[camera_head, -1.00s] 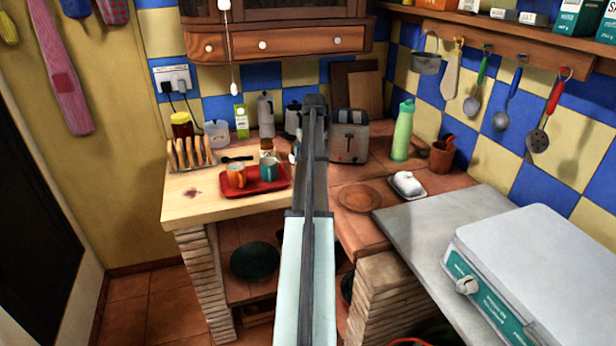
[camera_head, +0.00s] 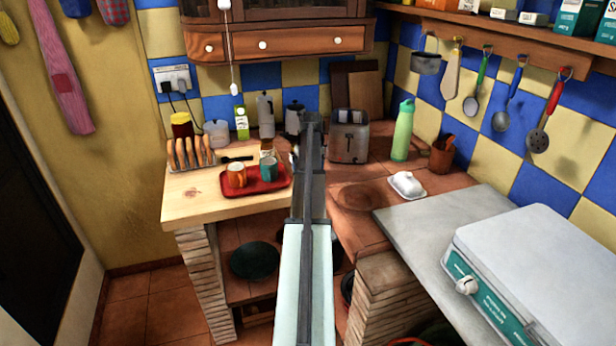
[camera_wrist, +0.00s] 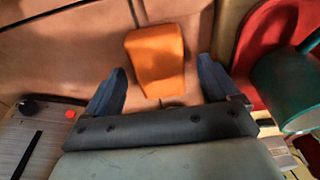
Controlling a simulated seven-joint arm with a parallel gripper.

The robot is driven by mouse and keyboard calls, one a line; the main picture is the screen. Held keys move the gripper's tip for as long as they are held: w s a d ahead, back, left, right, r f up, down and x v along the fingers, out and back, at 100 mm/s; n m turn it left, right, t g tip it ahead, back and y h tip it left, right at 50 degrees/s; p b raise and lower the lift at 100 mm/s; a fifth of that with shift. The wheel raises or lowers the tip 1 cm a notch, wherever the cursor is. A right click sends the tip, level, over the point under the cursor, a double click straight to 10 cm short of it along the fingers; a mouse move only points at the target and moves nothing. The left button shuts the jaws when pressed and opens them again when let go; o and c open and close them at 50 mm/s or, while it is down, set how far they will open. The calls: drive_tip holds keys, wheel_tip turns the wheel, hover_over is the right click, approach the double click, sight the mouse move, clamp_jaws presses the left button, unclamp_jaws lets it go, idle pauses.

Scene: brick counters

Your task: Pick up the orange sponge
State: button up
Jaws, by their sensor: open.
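The orange sponge (camera_wrist: 155,60) lies on the terracotta counter in the wrist view. My gripper (camera_wrist: 162,88) is open above it, with one blue finger on each side of the sponge. The near end of the sponge reaches between the fingers, and I see gaps on both sides. I cannot tell how high the fingers are above the counter. In the head view my arm hides the sponge and most of the gripper.
The toaster (camera_head: 348,143) stands on the other side. A brown plate (camera_head: 355,197) is nearer.

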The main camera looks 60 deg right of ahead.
drive_tip(key=shift+f, duration=0.25)
idle(0.4)
drive_tip(key=shift+c, duration=0.4)
drive_tip(key=c, duration=1.1)
drive_tip(key=shift+r, duration=0.1)
wheel_tip(320, 180, up, 10)
drive_tip(key=shift+r, duration=0.2)
drive_tip(key=o, duration=0.5)
drive_tip(key=c, duration=0.4)
drive_tip(key=shift+o, duration=0.2)
